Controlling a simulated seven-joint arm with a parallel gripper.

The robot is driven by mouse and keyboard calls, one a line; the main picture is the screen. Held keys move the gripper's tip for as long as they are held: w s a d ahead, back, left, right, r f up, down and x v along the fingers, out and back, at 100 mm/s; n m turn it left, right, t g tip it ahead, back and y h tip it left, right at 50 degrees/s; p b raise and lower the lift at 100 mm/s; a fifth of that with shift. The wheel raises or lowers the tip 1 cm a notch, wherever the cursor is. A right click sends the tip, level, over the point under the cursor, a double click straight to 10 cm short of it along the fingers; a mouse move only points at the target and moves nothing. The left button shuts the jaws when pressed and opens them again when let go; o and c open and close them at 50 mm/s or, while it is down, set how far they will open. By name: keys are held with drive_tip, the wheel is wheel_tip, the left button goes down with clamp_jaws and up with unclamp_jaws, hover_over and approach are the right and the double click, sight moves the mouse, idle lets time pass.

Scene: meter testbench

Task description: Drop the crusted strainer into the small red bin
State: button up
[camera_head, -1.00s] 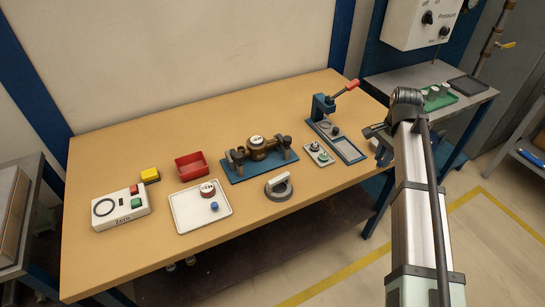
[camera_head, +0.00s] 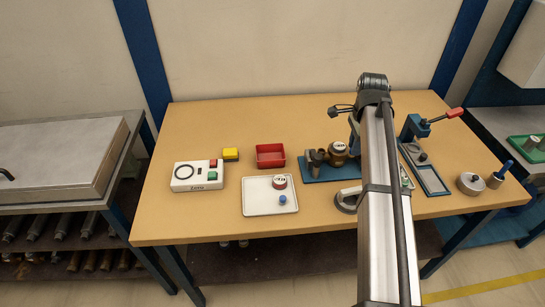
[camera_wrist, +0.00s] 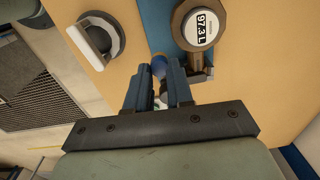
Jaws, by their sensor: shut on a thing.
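In the wrist view my gripper is over the table beside the brass meter (camera_wrist: 201,25) reading 97.3 L. In the head view my arm hides most of the gripper, to the right of the bin.
The meter stands on a blue fixture (camera_head: 318,173) between bin and arm. A white tray (camera_head: 258,204) holds a round gauge and a blue cap. A white button box (camera_head: 197,178) and yellow block (camera_head: 231,154) lie left. A press (camera_head: 418,128) with red handle stands right.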

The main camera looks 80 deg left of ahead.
approach(272, 145)
drive_tip(key=d+r, duration=0.1)
drive_tip(key=d, duration=0.4)
drive_tip(key=shift+s+d+f, duration=0.1)
drive_tip(key=shift+s+f, duration=0.05)
drive_tip(key=shift+f, duration=1.35)
drive_tip(key=shift+s+d+f, duration=0.1)
drive_tip(key=shift+f, duration=1.4)
drive_tip(key=o, duration=0.9)
wheel_tip(272, 145, up, 14)
drive_tip(key=shift+f, duration=0.1)
